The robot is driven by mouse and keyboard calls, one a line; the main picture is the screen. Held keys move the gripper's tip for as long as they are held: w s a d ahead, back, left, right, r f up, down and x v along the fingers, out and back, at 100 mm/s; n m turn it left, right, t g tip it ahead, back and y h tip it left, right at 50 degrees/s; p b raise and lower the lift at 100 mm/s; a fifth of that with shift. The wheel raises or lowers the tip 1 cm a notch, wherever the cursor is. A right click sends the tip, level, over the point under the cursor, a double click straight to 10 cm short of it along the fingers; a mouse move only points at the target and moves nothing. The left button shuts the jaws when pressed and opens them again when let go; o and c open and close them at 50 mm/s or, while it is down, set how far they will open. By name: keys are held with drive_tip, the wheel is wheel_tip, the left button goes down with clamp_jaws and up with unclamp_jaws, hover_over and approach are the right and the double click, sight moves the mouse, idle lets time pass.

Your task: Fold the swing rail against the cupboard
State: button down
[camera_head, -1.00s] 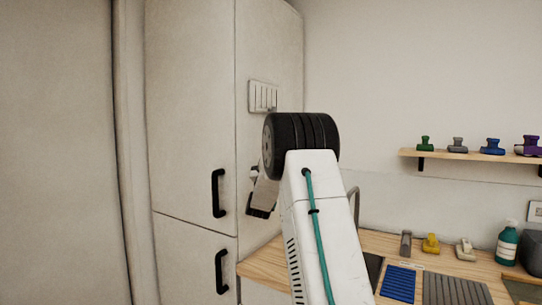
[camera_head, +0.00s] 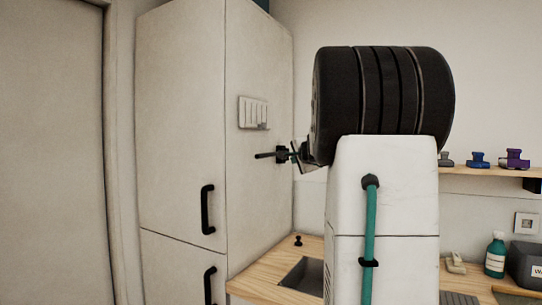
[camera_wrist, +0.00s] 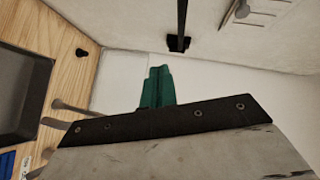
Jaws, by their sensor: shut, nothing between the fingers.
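The tall off-white cupboard (camera_head: 180,120) stands left of centre in the head view. A black swing rail (camera_head: 265,156) shows beside its side panel, with a dark bracket at its right end. It points left across the panel in this view. In the wrist view the rail (camera_wrist: 182,18) runs up out of the top edge from its bracket. My gripper (camera_head: 295,152) is just right of the bracket, partly hidden behind my wrist. In the wrist view its green fingers (camera_wrist: 158,72) are shut and empty, a little below the bracket. I cannot tell if they touch the rail.
A switch panel (camera_head: 253,112) is on the cupboard side above the rail. A wooden counter (camera_head: 262,282) with a sink (camera_head: 303,275) lies below.

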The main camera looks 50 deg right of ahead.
wheel_tip(320, 180, up, 3)
drive_tip(key=a+t, duration=0.2)
drive_tip(key=y, duration=0.1)
approach(267, 155)
drive_tip(key=w+d, duration=0.1)
drive_tip(key=d, duration=0.3)
drive_tip(key=w, duration=0.3)
drive_tip(key=shift+w+a+f, duration=0.25)
drive_tip(key=shift+a, duration=0.15)
drive_tip(key=shift+w+a, duration=0.1)
drive_tip(key=shift+w, duration=0.2)
drive_tip(key=w, duration=0.1)
drive_tip(key=w+a, duration=0.1)
drive_tip(key=w, duration=0.1)
drive_tip(key=shift+w+a+f, duration=0.1)
drive_tip(key=shift+w+a, duration=0.05)
drive_tip(key=shift+w, duration=0.2)
drive_tip(key=shift+a, duration=0.1)
drive_tip(key=shift+w, duration=0.1)
